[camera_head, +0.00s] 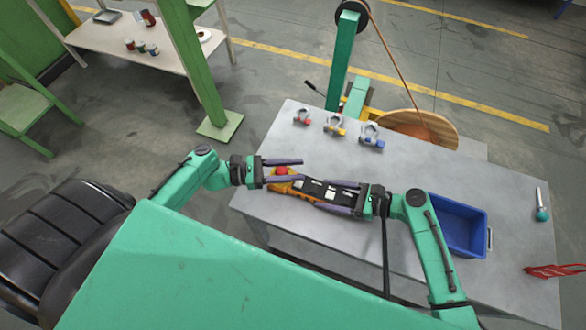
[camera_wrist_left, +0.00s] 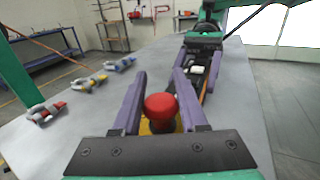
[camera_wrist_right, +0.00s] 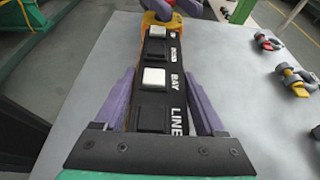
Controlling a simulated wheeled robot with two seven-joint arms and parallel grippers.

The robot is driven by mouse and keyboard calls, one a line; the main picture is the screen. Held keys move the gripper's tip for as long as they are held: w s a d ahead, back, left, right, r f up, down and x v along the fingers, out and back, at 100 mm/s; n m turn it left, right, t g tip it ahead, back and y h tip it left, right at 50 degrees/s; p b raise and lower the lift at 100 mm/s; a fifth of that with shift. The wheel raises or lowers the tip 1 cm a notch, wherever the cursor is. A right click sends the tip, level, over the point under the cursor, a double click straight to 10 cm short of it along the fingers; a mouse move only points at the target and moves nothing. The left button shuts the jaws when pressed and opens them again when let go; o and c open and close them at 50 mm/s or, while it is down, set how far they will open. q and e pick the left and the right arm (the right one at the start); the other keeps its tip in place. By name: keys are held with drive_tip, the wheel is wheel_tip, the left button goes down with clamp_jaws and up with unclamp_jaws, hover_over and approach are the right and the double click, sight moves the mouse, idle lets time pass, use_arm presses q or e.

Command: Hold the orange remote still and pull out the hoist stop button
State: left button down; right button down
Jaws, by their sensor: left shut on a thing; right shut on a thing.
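The remote (camera_head: 328,191) lies on the grey table, an orange body with a black face and white keys. The red stop button (camera_head: 282,171) is at its left end in the head view. In the left wrist view the button (camera_wrist_left: 161,107) stands between the fingers of my left gripper (camera_head: 302,170), which is shut on it. My right gripper (camera_head: 312,194) is shut across the black body of the remote, one finger along each side. In the right wrist view the black face (camera_wrist_right: 155,95) with white lettering runs between its fingers; the fingers hide part of the sides.
Shackles with red (camera_head: 302,117), yellow (camera_head: 335,126) and blue (camera_head: 371,136) parts stand along the far table edge. A blue bin (camera_head: 462,222) is at the right, near a teal-ended tool (camera_head: 541,205) and a red item (camera_head: 553,271).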

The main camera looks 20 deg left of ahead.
use_arm(q)
drive_tip(key=shift+c, duration=2.1)
unclamp_jaws()
drive_tip(key=shift+r, duration=0.1)
use_arm(e)
drive_tip(key=shift+d+f, duration=0.1)
drive_tip(key=shift+d, duration=0.05)
use_arm(q)
drive_tip(key=v, duration=1.2)
use_arm(e)
unclamp_jaws()
